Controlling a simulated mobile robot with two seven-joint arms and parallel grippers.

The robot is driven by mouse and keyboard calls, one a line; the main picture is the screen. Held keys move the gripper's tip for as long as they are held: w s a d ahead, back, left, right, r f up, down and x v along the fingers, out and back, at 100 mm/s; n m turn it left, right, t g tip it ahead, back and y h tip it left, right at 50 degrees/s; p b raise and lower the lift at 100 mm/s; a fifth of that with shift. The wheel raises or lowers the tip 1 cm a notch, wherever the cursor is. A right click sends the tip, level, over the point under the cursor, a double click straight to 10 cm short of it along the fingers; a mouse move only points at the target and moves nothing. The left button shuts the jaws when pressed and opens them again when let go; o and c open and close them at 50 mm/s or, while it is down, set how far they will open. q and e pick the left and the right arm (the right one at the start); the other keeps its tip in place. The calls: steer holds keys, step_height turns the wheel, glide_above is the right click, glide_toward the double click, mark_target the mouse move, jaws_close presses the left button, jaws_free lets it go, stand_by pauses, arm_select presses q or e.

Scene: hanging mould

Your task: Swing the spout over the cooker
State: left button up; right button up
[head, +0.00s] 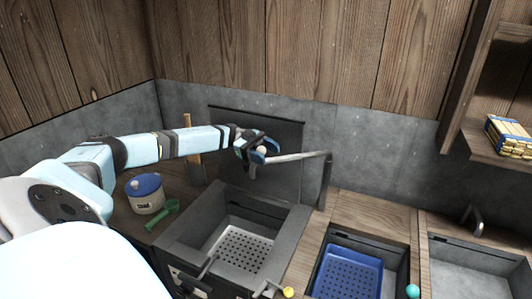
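The spout (297,158) is a grey pipe that runs left from an upright post (325,182) behind the units. Its free end turns down at my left gripper (264,150). The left gripper's blue fingers are around or beside a small pale knob at that end; whether they grip it is too small to tell. The pipe is above the back edge of a grey unit with a sunk perforated basket (240,248), which may be the cooker. My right gripper is not in view.
A blue perforated basket (348,275) sits in the middle unit, and a grey basin (470,276) with its own tap (474,219) is at the right. A dark panel (283,135) rises behind.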

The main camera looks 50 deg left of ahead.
arm_select(q)
step_height(320, 180, up, 20)
steer(key=b, duration=0.1)
stand_by(0.4)
stand_by(0.6)
